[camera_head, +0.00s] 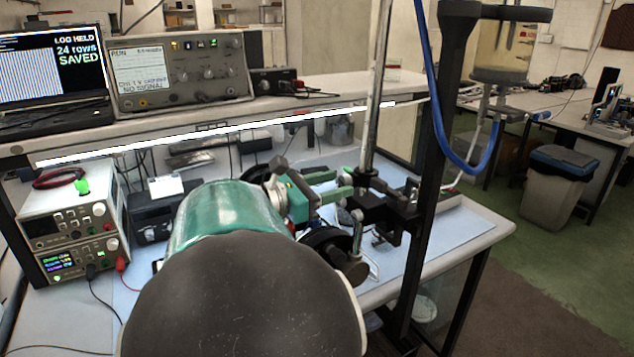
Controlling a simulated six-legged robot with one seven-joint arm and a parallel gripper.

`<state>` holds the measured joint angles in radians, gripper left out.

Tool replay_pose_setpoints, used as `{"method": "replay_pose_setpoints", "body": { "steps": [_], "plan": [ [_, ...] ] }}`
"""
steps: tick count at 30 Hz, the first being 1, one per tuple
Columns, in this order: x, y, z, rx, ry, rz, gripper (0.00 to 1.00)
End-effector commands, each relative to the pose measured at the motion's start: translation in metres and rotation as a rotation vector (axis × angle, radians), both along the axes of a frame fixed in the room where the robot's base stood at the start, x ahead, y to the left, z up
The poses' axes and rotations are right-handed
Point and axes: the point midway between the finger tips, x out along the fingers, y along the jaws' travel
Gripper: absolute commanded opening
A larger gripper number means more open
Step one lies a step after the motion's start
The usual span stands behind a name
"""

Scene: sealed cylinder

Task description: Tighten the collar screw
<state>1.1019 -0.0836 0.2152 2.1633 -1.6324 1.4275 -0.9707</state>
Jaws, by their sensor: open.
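My gripper (334,185) is right of the picture's middle, with two green fingers pointing right and a gap between them. No object shows between the fingers. A black clamp collar (378,212) sits around the upright metal rod (376,95), just right of the fingertips. Whether the fingertips touch any part of it I cannot tell. The collar screw cannot be made out clearly among the dark clamp parts. A clear sealed cylinder (502,48) with yellowish contents hangs at the upper right, with a blue hose (440,135) beside it. My arm hides the bench's front middle.
A black upright post (440,150) stands close right of the collar. Power supplies (75,225) with leads stand at the left. A shelf (240,120) holds a laptop (52,75) reading "LOG HELD 24 rows SAVED" and an instrument (182,72). The blue bench mat (440,235) has bare room at the right.

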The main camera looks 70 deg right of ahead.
Motion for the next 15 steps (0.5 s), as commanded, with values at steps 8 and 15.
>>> {"method": "replay_pose_setpoints", "body": {
  "steps": [8, 15],
  "plan": [
    [-0.0097, -0.0136, -0.0002, 0.001, -0.001, -0.001, 0.47],
    [-0.009, -0.0135, -0.0003, 0.001, -0.001, 0.0, 0.37]
  ]
}}
